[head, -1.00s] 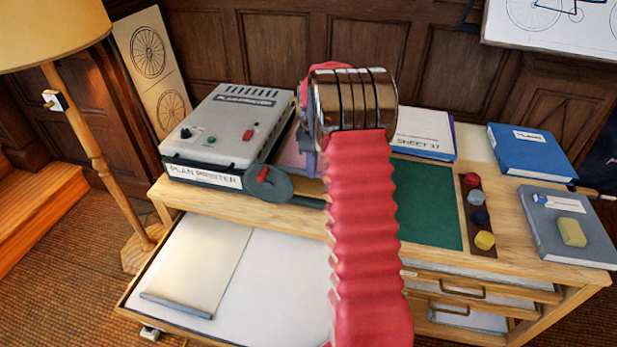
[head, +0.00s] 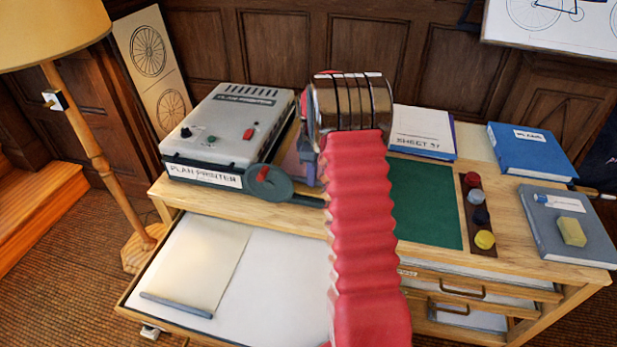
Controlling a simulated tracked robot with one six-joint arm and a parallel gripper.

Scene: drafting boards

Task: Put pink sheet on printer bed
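A narrow mauve-pink patch (head: 289,157), likely the pink sheet, shows on the cabinet top between the printer and my arm. Most of it is hidden. The grey plan printer (head: 228,125) stands at the left of the cabinet top, with a white label on its dark lower front. I cannot make out a separate bed surface. My red ribbed arm and its metal joint cover the area right of the printer. A dark grey rounded part with a red insert, seemingly my gripper (head: 266,183), is in front of the printer's right front corner. Its fingers and any grip are unclear.
An open drawer (head: 275,285) juts out below, holding a cream sheet (head: 200,262) with a grey bar. Right of my arm are a green mat (head: 425,205), a paper stack (head: 422,133), a rack of coloured knobs (head: 480,215), and blue (head: 528,150) and grey (head: 568,225) binders.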

